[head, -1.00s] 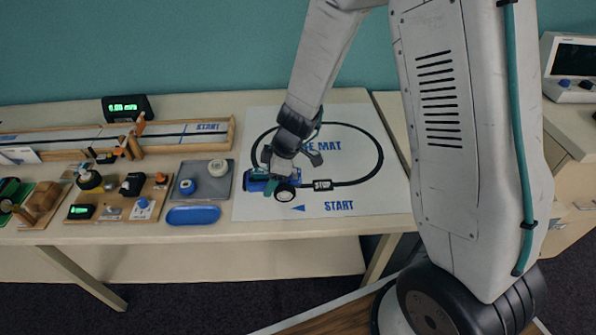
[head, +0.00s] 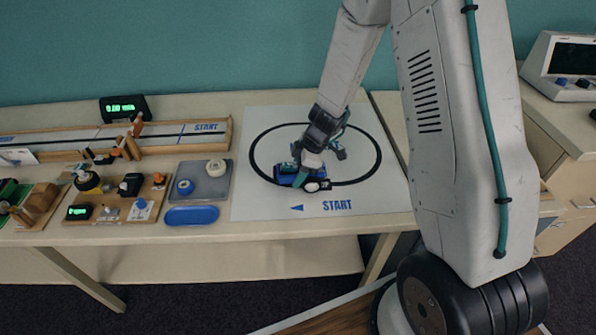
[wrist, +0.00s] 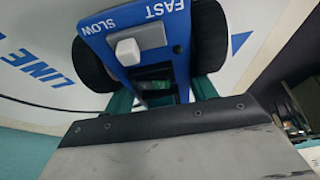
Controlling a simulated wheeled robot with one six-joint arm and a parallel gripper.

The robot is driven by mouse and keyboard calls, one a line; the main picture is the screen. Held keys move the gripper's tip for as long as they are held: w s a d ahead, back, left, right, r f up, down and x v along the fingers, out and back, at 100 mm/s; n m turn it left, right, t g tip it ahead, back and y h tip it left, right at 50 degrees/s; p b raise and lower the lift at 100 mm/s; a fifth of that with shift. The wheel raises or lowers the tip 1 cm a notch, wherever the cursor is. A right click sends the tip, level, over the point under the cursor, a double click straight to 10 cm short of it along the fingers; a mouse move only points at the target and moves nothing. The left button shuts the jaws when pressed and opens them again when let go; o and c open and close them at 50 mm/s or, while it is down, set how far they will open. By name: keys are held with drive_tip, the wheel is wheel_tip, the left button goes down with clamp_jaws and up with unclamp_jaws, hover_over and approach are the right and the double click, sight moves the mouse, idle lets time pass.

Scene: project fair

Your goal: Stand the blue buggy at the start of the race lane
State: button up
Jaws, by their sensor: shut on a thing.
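My gripper (head: 301,175) is shut on the blue buggy (head: 288,181) over the front part of the white line mat (head: 255,208). In the wrist view the buggy (wrist: 130,52) shows a white switch between the words FAST and SLOW, with a black wheel on each side. I cannot tell whether its wheels touch the mat. The race lane (head: 170,134) is a long wood-edged track at the back left, with START printed at its right end. That end is left of the mat, apart from the gripper.
A grey tray (head: 219,186) with two tape rolls, a blue dish (head: 192,216) and a wooden board (head: 143,211) with parts lie between lane and table front. A display (head: 125,108) reading green digits stands behind the lane. Small wooden posts (head: 128,148) stand by the lane.

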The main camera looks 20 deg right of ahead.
drive_tip(key=shift+f, duration=0.1)
drive_tip(key=shift+f, duration=0.1)
drive_tip(key=o, duration=0.9)
